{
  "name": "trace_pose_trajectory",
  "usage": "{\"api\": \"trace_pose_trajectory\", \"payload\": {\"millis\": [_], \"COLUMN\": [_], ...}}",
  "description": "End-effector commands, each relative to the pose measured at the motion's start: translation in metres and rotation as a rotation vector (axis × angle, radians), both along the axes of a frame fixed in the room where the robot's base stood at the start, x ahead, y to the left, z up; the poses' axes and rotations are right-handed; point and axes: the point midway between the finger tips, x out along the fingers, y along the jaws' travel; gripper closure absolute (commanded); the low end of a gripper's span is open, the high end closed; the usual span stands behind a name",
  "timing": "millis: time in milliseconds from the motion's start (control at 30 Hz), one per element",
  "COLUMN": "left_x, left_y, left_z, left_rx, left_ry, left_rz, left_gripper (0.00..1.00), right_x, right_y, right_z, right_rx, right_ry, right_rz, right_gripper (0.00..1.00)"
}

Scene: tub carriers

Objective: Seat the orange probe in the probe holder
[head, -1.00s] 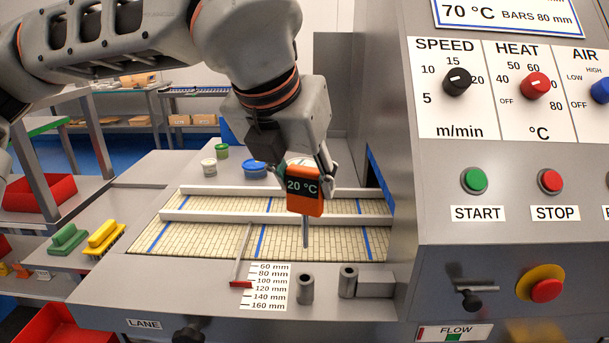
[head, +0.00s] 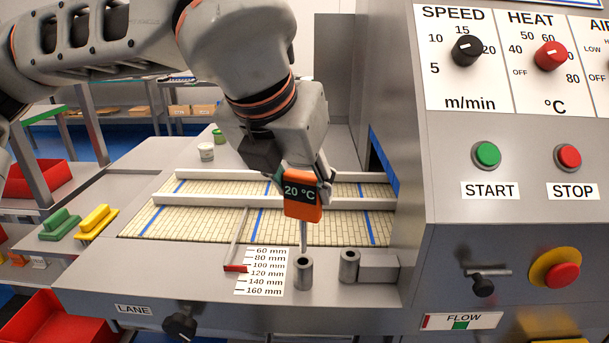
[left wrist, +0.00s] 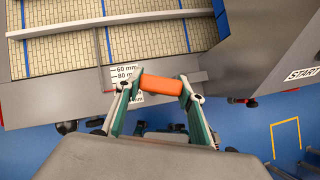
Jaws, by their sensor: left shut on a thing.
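The orange probe (head: 303,208) has a block-shaped head reading 20 °C and a thin metal stem pointing down. My left gripper (head: 305,182) is shut on its head from above; the head also shows between the fingers in the left wrist view (left wrist: 162,86). The stem is close to upright. Its tip appears just above the mouth of a short grey cylinder (head: 303,275); I cannot tell whether it touches. A second grey cylinder (head: 349,266) stands to the right, beside a grey block (head: 379,268). Neither cylinder is labelled as the probe holder. My right gripper is not in view.
A printed mm scale (head: 265,271) and a red-tipped lane pointer (head: 236,268) lie left of the cylinders. White rails (head: 200,203) and the tiled belt (head: 190,224) are behind. The control panel (head: 480,120) rises at the right.

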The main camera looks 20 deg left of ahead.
Motion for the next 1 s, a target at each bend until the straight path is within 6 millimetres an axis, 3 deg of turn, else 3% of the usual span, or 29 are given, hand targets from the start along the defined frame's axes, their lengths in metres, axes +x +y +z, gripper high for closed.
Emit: {"api": "trace_pose_trajectory", "payload": {"millis": [167, 1000], "left_x": [0.0004, 0.0001], "left_y": [0.0000, -0.0002], "left_z": [-0.0080, -0.0073], "left_rx": [0.000, 0.000], "left_ry": [0.000, -0.001], "left_rz": [0.000, 0.000], "left_gripper": [0.88, 0.88], "right_x": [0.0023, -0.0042], "right_y": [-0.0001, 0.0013], "right_z": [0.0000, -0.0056], "right_rx": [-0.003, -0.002], "right_ry": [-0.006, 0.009], "right_rz": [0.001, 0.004], "right_gripper": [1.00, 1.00]}}
